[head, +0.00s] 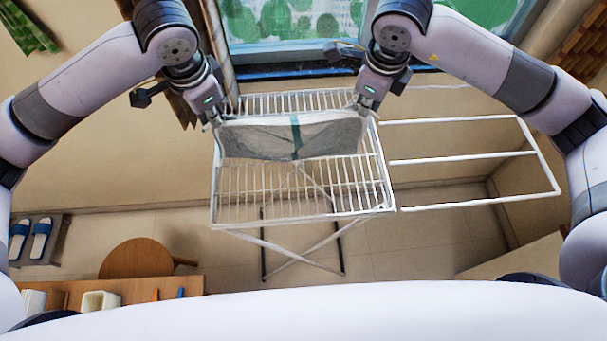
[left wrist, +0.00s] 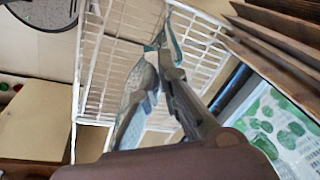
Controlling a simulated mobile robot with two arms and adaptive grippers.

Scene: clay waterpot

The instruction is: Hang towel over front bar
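A grey-white towel (head: 255,139) with a green stripe is stretched between my two grippers above the white drying rack (head: 230,221). My left gripper (head: 216,119) is shut on its left upper corner. My right gripper (head: 366,107) is at its right upper corner and appears shut on it. The towel hangs down a little over the rack's middle slats. The rack's front bar (head: 300,218) is bare, below the towel in the picture. In the left wrist view the towel (left wrist: 135,106) runs from the gripper fingers, with the rack (left wrist: 100,75) behind it.
A side wing (head: 470,157) of bare bars extends right from the rack. A window (head: 290,22) is behind. A round stool (head: 136,259), a wooden table (head: 190,287) with small items and blue slippers (head: 40,240) are at lower left.

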